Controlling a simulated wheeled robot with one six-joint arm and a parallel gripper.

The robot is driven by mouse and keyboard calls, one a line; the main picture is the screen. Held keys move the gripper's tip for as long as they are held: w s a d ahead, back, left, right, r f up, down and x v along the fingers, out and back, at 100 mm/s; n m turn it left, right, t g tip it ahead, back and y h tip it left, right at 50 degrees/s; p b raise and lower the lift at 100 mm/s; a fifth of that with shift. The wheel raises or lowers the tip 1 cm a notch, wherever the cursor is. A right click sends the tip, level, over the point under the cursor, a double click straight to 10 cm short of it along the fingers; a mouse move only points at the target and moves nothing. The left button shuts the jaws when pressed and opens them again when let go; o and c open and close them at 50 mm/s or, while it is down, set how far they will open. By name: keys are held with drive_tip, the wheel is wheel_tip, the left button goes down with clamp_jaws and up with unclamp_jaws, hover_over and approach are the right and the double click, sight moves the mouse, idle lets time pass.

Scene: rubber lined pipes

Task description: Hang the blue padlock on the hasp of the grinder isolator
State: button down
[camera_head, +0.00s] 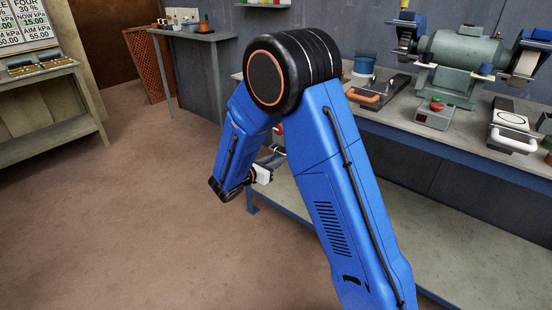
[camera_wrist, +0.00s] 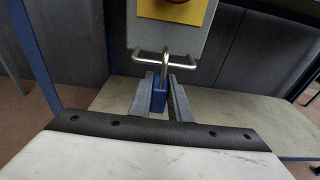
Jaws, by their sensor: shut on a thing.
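My gripper (camera_wrist: 162,88) is shut on the blue padlock (camera_wrist: 158,100), holding its body between the two grey fingers in the wrist view. The padlock is upright, with its silver shackle (camera_wrist: 165,66) pointing up. The shackle overlaps the hasp (camera_wrist: 184,67), a silver wire loop below the grey isolator box (camera_wrist: 150,38). I cannot tell whether the shackle passes around the hasp or is only in front of it. The isolator has a yellow plate (camera_wrist: 160,12) and a red knob, cut off at the top. In the head view my arm hides the padlock and most of the isolator.
The bench (camera_head: 400,128) carries the green bench grinder (camera_head: 460,55), a grey box with a red button (camera_head: 436,106) and several tools. Its lower shelf (camera_head: 440,232) looks clear. A wooden table (camera_head: 50,75) stands at left, with open floor (camera_head: 140,200) between.

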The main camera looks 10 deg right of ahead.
drive_tip(key=shift+f, duration=0.15)
drive_tip(key=c, duration=1.6)
unclamp_jaws()
drive_tip(key=shift+o, duration=0.2)
drive_tip(key=shift+a, duration=0.1)
